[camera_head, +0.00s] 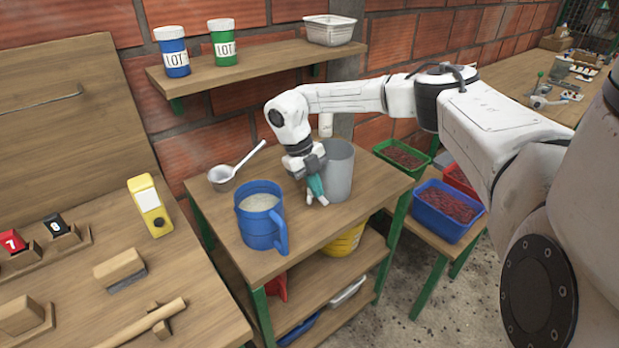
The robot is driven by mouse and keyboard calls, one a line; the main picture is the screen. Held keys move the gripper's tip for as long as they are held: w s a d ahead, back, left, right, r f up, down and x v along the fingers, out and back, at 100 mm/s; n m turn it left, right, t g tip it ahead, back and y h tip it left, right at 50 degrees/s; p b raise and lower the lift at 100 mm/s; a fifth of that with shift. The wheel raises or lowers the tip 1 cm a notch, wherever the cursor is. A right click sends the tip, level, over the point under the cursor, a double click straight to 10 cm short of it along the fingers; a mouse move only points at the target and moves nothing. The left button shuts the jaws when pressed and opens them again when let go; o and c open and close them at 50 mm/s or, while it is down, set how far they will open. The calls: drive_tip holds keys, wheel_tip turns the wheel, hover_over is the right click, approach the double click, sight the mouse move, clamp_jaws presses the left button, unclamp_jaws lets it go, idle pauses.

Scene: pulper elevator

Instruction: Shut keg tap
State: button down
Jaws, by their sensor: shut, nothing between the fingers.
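A grey open-topped cylinder (340,172) stands upright on the wooden table (310,232) and may be the keg. My gripper (316,198) points down in front of its left side, with the fingers shut and empty. Teal and whitish parts show at its lower end. I cannot tell whether the teal part belongs to the fingers or to a tap, or whether it touches the cylinder. No tap can be clearly made out. My gripper and wrist cover part of the cylinder's left side.
A blue jug (258,228) with pale contents stands left of my gripper, near the table's front edge. A ladle (222,178) lies behind the jug. A shelf (240,78) holds lidded jars and a tray. Blue and green bins (442,222) stand to the right.

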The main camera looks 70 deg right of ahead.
drive_tip(key=shift+s+d+f, duration=0.1)
drive_tip(key=shift+f, duration=0.05)
drive_tip(key=shift+s+d+f+n, duration=0.15)
drive_tip(key=shift+s+d+n, duration=0.2)
drive_tip(key=shift+n, duration=0.35)
drive_tip(key=shift+s+d+h+p, duration=0.15)
drive_tip(key=shift+h+p, duration=0.15)
drive_tip(key=shift+p, duration=0.2)
drive_tip(key=shift+f, duration=0.25)
drive_tip(key=shift+s, duration=0.1)
